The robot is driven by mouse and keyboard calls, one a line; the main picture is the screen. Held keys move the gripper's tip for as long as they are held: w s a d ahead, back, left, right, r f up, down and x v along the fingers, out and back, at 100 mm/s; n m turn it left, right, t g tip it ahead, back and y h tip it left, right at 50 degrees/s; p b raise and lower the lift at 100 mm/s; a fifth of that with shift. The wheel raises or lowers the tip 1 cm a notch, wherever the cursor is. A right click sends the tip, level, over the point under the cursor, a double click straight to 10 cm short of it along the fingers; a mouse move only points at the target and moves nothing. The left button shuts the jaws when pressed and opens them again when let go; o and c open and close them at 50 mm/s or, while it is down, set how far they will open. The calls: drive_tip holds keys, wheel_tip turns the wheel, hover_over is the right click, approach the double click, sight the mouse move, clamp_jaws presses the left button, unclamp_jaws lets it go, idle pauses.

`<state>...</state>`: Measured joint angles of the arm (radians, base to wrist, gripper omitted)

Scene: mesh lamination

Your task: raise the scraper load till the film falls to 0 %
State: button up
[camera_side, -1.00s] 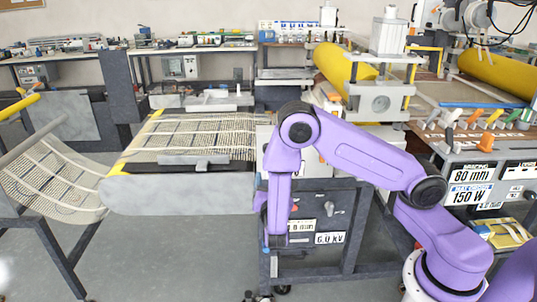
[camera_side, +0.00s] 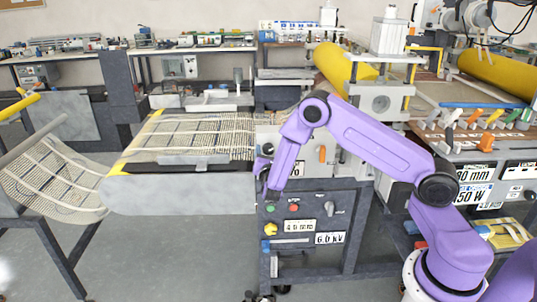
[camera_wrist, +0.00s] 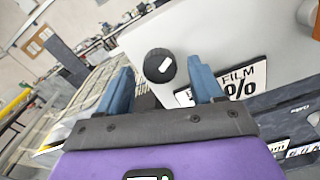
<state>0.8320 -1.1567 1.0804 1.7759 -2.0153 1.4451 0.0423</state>
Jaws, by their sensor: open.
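A round black knob (camera_wrist: 159,66) with a white mark sits on a pale grey housing, in the wrist view. It lies ahead of and between the two blue fingers of my gripper (camera_wrist: 160,78). The fingers are spread and look clear of it. A white FILM display (camera_wrist: 240,80) ending in % is right of the knob, partly hidden by the right finger, so its number is not readable. In the side view my gripper (camera_side: 262,172) is at the left part of the machine's upper face.
Below is a dark control panel (camera_side: 333,230) with green, red and yellow buttons, a switch and two readouts. An orange handle (camera_side: 322,154) is to the right. The mesh web (camera_side: 190,135) runs over the table at left.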

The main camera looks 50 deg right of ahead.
drive_tip(key=shift+w+d, duration=0.2)
drive_tip(key=c, duration=1.1)
drive_tip(key=shift+m, duration=0.3)
drive_tip(key=shift+o, duration=0.2)
drive_tip(key=m, duration=0.3)
drive_tip(key=shift+a+m, duration=0.1)
drive_tip(key=shift+m, duration=2)
